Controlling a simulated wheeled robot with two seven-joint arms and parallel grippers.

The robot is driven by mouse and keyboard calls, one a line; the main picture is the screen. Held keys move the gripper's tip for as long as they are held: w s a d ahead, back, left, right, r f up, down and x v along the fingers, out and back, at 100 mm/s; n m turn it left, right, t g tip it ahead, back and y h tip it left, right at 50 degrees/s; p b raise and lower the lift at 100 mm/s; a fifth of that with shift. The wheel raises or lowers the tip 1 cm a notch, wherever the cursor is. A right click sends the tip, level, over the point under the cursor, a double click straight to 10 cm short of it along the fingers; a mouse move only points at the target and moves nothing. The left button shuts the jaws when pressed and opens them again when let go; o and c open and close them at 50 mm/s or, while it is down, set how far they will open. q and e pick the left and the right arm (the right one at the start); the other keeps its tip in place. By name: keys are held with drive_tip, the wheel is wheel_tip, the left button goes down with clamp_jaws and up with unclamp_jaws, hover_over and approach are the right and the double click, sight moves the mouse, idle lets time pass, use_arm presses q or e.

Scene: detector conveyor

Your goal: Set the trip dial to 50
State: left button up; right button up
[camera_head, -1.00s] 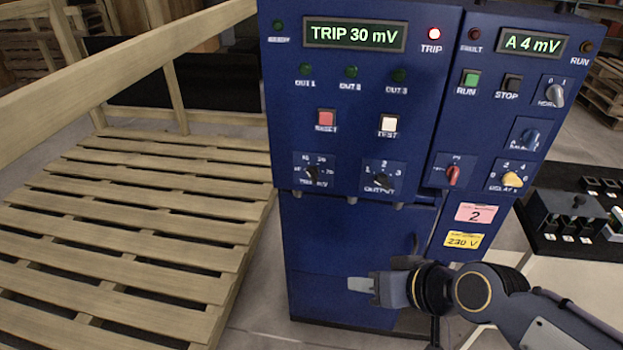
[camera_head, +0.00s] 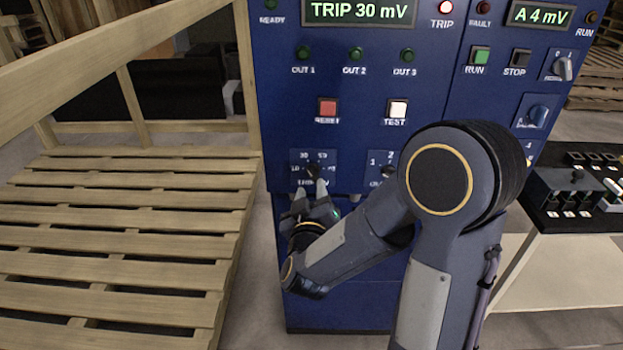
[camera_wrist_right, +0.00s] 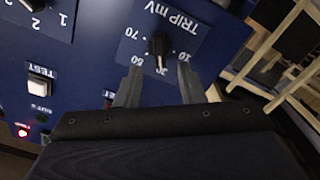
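The trip dial (camera_head: 312,170) is a small black knob on the blue cabinet's lower left panel. In the right wrist view the same trip dial (camera_wrist_right: 160,45) shows upside down, with marks 10, 30, 50 and 70 around it. The display (camera_head: 360,11) reads TRIP 30 mV. My right gripper (camera_head: 311,194) is just in front of and below the dial. Contact with the knob cannot be seen. My left gripper is not in view.
The output dial (camera_head: 387,172) is just right of the trip dial, partly behind my right arm. Red reset (camera_head: 327,107) and white test (camera_head: 397,108) buttons sit above.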

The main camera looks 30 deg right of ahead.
sight(312, 177)
drive_tip(key=x, duration=0.5)
drive_tip(key=shift+w+d, duration=0.15)
drive_tip(key=shift+w, duration=0.15)
drive_tip(key=c, duration=0.6)
